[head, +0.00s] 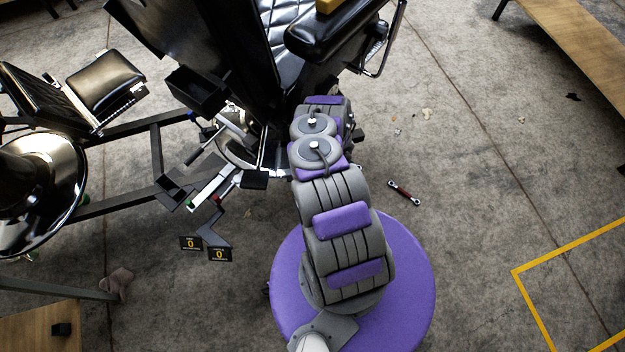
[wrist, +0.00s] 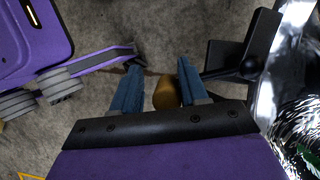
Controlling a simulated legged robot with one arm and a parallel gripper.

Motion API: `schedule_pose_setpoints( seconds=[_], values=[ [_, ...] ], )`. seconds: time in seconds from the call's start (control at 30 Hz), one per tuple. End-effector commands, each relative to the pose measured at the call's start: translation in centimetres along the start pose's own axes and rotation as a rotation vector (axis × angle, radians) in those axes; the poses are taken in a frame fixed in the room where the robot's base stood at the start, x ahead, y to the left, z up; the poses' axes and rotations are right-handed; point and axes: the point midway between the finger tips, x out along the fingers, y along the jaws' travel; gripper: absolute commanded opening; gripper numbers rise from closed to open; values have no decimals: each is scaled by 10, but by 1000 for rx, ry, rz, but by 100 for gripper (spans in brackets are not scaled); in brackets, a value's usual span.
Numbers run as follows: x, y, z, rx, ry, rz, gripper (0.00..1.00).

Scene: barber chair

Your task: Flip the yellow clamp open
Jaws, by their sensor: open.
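In the wrist view my gripper (wrist: 158,72) has its two blue fingers spread apart. A rounded yellow-brown piece (wrist: 165,94) lies between the fingers, closer to the right one; it looks like the yellow clamp or its handle. I cannot tell whether a finger touches it. Its lower end is hidden behind my gripper's dark front edge. In the head view my arm reaches up to the base of the black barber chair (head: 238,50), and the clamp and my fingertips cannot be made out there.
In the wrist view a dark bracket with a rod (wrist: 250,65) stands close right of the fingers, beside a shiny chrome surface (wrist: 295,70). In the head view a frame with a black footrest (head: 105,80) is at left.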

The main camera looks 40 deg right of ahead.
Motion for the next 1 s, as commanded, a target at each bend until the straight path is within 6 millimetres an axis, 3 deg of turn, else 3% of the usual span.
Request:
schedule_pose_setpoints(
  seconds=[0.03, 0.2, 0.33, 0.8, 1.0],
  values=[
    [-5, -4, -15, 15, 34, -18, 53],
    [-9, -6, -16, 15, 34, -20, 53],
    [-24, -7, -15, 15, 35, -23, 53],
    [-125, -1, 8, 1, 23, -14, 53],
    [-158, 1, 8, 0, 18, -9, 53]
  ],
)
